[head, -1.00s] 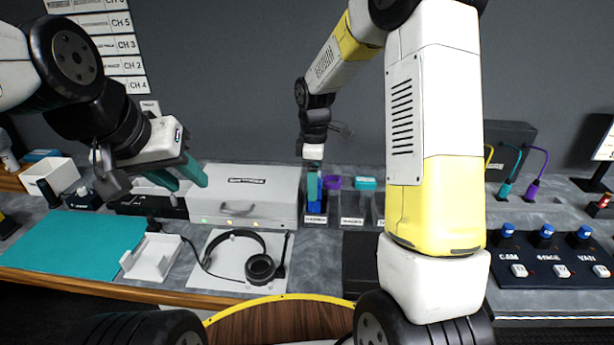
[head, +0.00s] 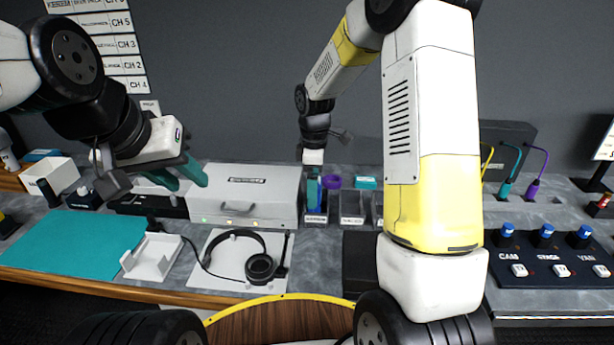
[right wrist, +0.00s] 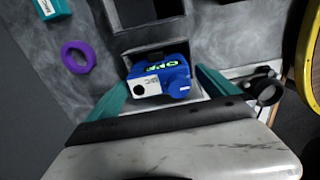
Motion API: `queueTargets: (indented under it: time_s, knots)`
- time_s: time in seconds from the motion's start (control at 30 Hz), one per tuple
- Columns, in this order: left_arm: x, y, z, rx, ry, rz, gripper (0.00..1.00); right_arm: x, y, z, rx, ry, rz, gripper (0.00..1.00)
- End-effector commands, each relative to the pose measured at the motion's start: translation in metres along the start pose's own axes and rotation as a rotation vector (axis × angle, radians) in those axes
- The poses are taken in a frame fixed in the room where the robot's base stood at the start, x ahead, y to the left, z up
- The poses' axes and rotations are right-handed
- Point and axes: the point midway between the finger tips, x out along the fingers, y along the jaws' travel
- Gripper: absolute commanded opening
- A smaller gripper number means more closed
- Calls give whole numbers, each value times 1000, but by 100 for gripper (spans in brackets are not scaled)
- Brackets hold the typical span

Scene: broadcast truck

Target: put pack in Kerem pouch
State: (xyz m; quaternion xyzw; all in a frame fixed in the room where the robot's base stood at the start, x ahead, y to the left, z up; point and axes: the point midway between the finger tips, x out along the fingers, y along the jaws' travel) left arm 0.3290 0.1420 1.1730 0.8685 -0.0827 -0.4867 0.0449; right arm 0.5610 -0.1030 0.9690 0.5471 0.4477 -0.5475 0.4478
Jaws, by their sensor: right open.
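The blue pack (right wrist: 178,72), with a green-lit display and a white label, sits upright in a grey pouch at the left end of the pouch row, (head: 316,219) in the head view. The pouch's label is too small to read surely. My right gripper (right wrist: 160,95) is open, with its teal fingers on either side of the pack. In the head view the right gripper (head: 313,184) is just above that pouch, partly hiding the pack. My left gripper (head: 182,172) is open and empty, high over the left of the bench.
Two more pouches (head: 352,208) stand to the right. A headset (head: 259,267), white tray (head: 151,257), teal mat (head: 75,240), grey case (head: 245,195) and button panel (head: 545,262) share the bench.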

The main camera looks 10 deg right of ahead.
Motion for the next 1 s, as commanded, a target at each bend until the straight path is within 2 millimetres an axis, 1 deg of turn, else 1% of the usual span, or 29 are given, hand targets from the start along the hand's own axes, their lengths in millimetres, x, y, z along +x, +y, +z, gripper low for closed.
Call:
queueTargets:
  time_s: [0.17, 0.3, 0.5, 0.6, 0.73, 0.87, 0.97, 1.0]
  knots:
    - [0, 0, 0, 0, 0, 0, 36, -30, 1, 0, 1, 2, 5, 98]
    - [0, 0, 0, 0, 0, 0, 36, -61, 1, 0, 1, 3, 5, 98]
    - [0, 0, 0, 0, 0, 0, 36, -98, 1, 0, 1, 1, 3, 98]
    - [0, 0, 0, 0, 0, 0, 36, -110, 0, 0, 1, 0, 2, 98]
    - [0, 0, 0, 0, 0, 0, 36, -120, -2, 1, 12, 3, 6, 98]
    - [0, 0, 0, 0, 0, 0, 36, -139, -16, 9, 99, 26, 39, 98]
    - [0, 0, 0, 0, 0, 0, 36, -161, -38, 20, 229, 64, 85, 98]
    - [0, 0, 0, 0, 0, 0, 36, -170, -48, 26, 291, 84, 103, 98]
